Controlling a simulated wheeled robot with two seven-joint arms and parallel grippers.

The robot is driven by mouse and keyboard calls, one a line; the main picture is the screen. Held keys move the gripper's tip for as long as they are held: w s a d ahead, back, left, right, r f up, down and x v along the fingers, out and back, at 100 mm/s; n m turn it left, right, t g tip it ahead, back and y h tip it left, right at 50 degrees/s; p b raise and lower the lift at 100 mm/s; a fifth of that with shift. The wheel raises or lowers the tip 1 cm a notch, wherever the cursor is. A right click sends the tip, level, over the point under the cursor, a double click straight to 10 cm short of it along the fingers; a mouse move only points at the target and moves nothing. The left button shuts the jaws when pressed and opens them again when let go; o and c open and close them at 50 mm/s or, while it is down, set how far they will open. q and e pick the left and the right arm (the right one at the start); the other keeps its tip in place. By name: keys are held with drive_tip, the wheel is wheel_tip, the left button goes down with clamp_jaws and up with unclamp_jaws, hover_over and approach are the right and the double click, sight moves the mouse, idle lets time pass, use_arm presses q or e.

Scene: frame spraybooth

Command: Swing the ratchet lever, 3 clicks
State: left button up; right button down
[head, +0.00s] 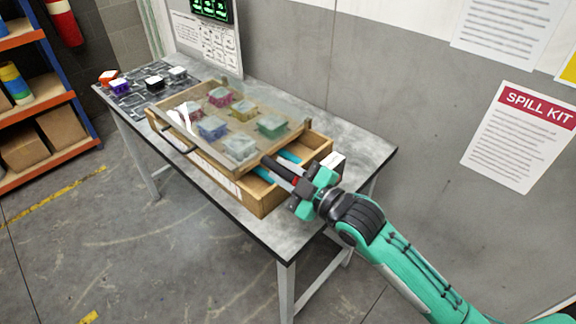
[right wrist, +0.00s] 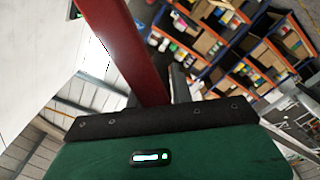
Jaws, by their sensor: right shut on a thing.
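My right gripper (head: 283,175) is at the right end of the wooden box on the grey table, its fingers pointing left. It is shut on a red bar, which I take to be the ratchet lever; a little red (head: 295,181) shows between the fingers. In the right wrist view the red lever (right wrist: 125,45) runs from the top edge down to the dark edge of my gripper body (right wrist: 165,150). The fingers hide much of the lever in the head view, and its pivot and click position cannot be made out. My left gripper is not in view.
The wooden box (head: 262,200) has a clear lid (head: 190,92) over several coloured blocks. Several more blocks stand on a dark patterned mat (head: 135,104) at the table's far left. A white-and-black item (head: 336,163) is close beside my gripper. The table (head: 360,150) is bare at the right.

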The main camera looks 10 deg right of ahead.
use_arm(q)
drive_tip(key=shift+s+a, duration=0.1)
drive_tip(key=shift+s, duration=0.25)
use_arm(e)
drive_tip(key=shift+f, duration=0.15)
drive_tip(key=c, duration=1.3)
unclamp_jaws()
drive_tip(key=shift+s+d, duration=0.15)
drive_tip(key=shift+s, duration=0.1)
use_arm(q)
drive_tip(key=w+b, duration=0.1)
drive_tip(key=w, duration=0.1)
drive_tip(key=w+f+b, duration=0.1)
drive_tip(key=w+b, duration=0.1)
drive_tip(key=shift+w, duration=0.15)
use_arm(e)
drive_tip(key=v, duration=1.3)
drive_tip(key=shift+d, duration=0.1)
